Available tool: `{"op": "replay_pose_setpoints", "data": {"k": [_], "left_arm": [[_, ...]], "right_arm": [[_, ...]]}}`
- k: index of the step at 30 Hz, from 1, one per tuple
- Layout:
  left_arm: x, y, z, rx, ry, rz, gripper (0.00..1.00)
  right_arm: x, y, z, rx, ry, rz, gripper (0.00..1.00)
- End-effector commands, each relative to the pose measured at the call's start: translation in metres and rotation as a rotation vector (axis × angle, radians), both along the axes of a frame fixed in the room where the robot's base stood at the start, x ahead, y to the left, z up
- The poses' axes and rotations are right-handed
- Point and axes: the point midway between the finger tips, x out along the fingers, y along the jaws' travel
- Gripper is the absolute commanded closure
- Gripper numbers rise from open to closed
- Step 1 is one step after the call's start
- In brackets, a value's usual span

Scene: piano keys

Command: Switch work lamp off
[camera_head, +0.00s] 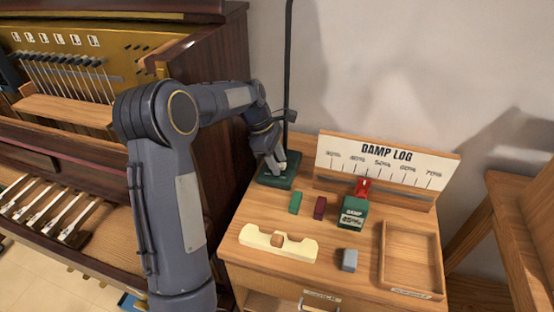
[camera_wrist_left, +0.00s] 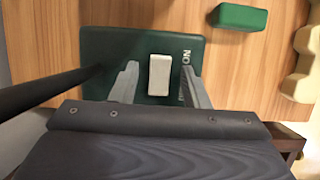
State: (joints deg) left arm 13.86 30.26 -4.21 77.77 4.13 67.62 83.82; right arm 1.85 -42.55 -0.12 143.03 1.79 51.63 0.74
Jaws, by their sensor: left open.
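The work lamp's dark green base (camera_head: 285,183) stands at the back left of the wooden cabinet top, with a thin black pole (camera_head: 288,60) rising from it. In the left wrist view the base (camera_wrist_left: 100,45) carries a pale rocker switch (camera_wrist_left: 159,75) and white lettering partly hidden by a finger. My left gripper (camera_head: 275,163) reaches down over the base. In the wrist view the left gripper (camera_wrist_left: 157,66) is open, with one finger on each side of the switch and gaps between. I cannot tell how high the fingertips are. The lamp's head is out of view.
A green block (camera_head: 296,201), a dark red block (camera_head: 320,208) and a green damp meter (camera_head: 353,212) stand near the base. The damp log board (camera_head: 385,165) is behind them. A cream holder (camera_head: 278,243), grey block (camera_head: 349,260) and wooden tray (camera_head: 410,258) lie in front. The piano (camera_head: 205,60) is left.

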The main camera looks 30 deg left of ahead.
Motion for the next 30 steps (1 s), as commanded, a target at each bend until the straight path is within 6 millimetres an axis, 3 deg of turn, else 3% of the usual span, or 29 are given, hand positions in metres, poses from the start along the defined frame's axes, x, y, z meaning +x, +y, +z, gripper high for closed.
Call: {"op": "replay_pose_setpoints", "data": {"k": [5,18,30], "left_arm": [[0.0,0.003,0.008,0.002,-0.002,0.001,0.58],[-0.006,0.025,0.068,0.0,-0.001,0.002,0.58],[-0.007,0.027,0.073,0.0,0.0,0.0,0.58]], "right_arm": [[0.0,0.0,0.001,0.0,0.0,0.0,1.0],[0.0,0.0,0.009,0.0,0.0,0.0,1.0],[0.0,0.0,0.009,0.0,0.0,0.0,1.0]]}}
